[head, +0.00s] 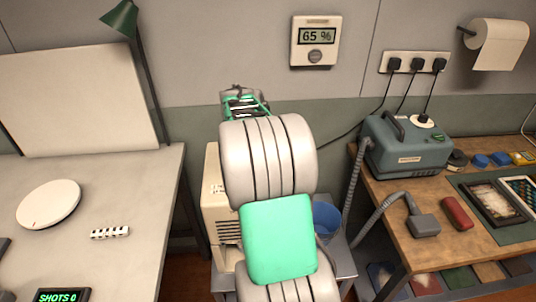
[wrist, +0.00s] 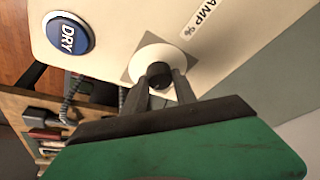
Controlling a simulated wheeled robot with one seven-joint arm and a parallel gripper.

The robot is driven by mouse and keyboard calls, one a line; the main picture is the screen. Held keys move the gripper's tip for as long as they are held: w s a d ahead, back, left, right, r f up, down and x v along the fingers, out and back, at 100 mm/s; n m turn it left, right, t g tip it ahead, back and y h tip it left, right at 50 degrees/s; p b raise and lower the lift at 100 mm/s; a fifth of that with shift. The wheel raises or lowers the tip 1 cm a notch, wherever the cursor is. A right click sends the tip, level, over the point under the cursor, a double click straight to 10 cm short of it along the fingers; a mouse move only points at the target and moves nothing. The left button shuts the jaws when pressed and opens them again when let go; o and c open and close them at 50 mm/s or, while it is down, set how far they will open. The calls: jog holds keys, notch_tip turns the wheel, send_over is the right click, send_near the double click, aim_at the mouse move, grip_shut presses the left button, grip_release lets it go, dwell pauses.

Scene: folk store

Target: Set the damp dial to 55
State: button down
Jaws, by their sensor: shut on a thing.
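The damp dial is a dark round knob (wrist: 158,72) on a white disc (wrist: 148,56), on a cream panel beside a label (wrist: 203,17) reading "AMP %", partly cut off. My gripper (wrist: 160,82) is shut on the knob in the wrist view, its two grey fingers on either side. I cannot read a setting on the dial. In the head view the cream machine (head: 217,212) stands behind my arm, which hides much of it. The wall display (head: 316,37) reads "65 %".
A blue "DRY" button (wrist: 67,38) sits on the same panel, left of the dial. In the head view a wooden bench (head: 400,195) with a green-grey machine (head: 405,145) and hoses stands at right. A pale table (head: 130,200) stands at left.

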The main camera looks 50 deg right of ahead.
jog(key=c, duration=1)
grip_release()
jog(key=v, duration=0.7)
jog(key=shift+a+r+b, duration=0.2)
jog(key=shift+r+b, duration=0.1)
jog(key=shift+r, duration=0.05)
